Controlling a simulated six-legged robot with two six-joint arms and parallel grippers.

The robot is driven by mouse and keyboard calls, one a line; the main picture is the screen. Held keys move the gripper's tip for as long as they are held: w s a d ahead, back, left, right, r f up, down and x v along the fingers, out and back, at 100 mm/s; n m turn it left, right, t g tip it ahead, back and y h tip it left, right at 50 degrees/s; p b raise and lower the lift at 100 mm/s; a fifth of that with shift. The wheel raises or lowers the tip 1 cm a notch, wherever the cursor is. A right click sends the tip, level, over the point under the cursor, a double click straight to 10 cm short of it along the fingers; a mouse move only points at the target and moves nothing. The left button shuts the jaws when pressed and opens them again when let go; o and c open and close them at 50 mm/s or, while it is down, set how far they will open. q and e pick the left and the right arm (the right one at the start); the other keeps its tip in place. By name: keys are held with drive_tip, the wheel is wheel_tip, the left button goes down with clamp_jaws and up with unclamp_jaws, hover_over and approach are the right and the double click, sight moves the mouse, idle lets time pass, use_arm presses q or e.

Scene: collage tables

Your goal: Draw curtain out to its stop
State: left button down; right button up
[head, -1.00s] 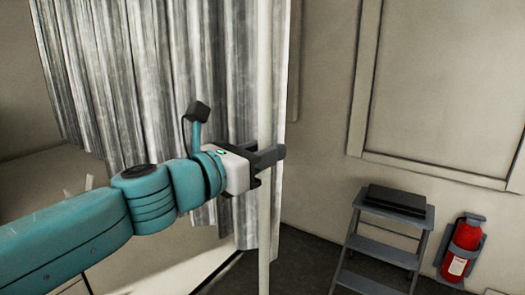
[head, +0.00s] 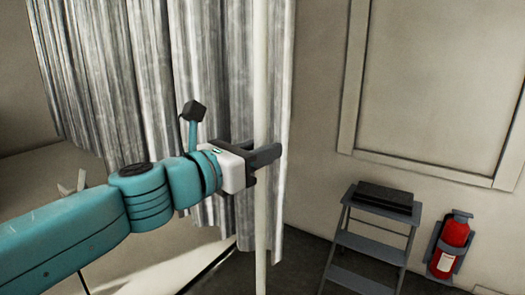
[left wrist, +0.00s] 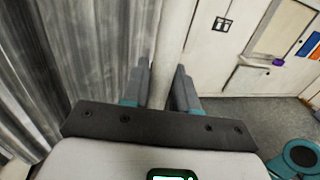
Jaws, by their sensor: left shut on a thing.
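The grey-white streaked curtain (head: 165,80) hangs in folds across the left and middle of the head view. A pale upright pole (head: 260,90) runs down along its right-hand part. My left gripper (head: 262,158) is at the pole, with its dark fingers shut on it. In the left wrist view the pole (left wrist: 176,35) comes down between the two fingers (left wrist: 160,88), and the curtain (left wrist: 75,50) hangs to the left. The curtain's top and the pole's top are out of view. My right gripper is not in view.
A grey step stool (head: 370,240) with a dark flat box (head: 385,197) on top stands to the right. A red fire extinguisher (head: 450,245) is beside it. A panelled wall (head: 430,90) is behind. Dark floor (head: 300,262) lies open between curtain and stool.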

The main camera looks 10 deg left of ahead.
use_arm(q)
drive_tip(key=shift+d, duration=0.15)
drive_tip(key=c, duration=1.1)
unclamp_jaws()
drive_tip(key=shift+o, duration=0.5)
drive_tip(key=shift+d, duration=0.25)
drive_tip(key=v, duration=1.6)
drive_tip(key=shift+a, duration=0.25)
drive_tip(key=shift+s, duration=0.15)
drive_tip(key=shift+a, duration=0.1)
